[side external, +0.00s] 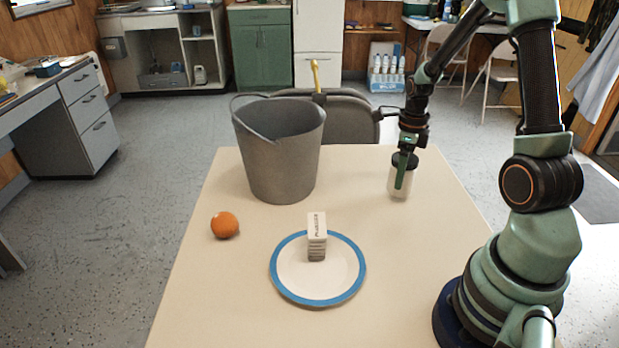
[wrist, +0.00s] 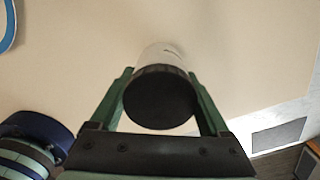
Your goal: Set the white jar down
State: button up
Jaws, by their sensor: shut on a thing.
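The white jar (side external: 397,187) has a dark lid and is at the right back part of the table, right of the bucket. My gripper (side external: 404,172) is shut on it from above, with a green finger across its side. In the wrist view the jar (wrist: 165,54) shows lid-first between the two green fingers of my gripper (wrist: 163,95). The jar looks upright in the side view. I cannot tell whether its base touches the table.
On the table (side external: 225,300), a grey bucket (side external: 280,160) stands at the back left, an orange (side external: 225,225) lies at the left, and a blue-rimmed plate (side external: 290,292) holds a small printed block (side external: 317,237). The table is clear between plate and jar. A chair (side external: 350,118) stands behind.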

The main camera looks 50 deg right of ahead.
jog(key=shift+f, duration=0.7)
jog(key=shift+f, duration=0.15)
jog(key=o, duration=1.6)
jog(key=shift+c, duration=0.2)
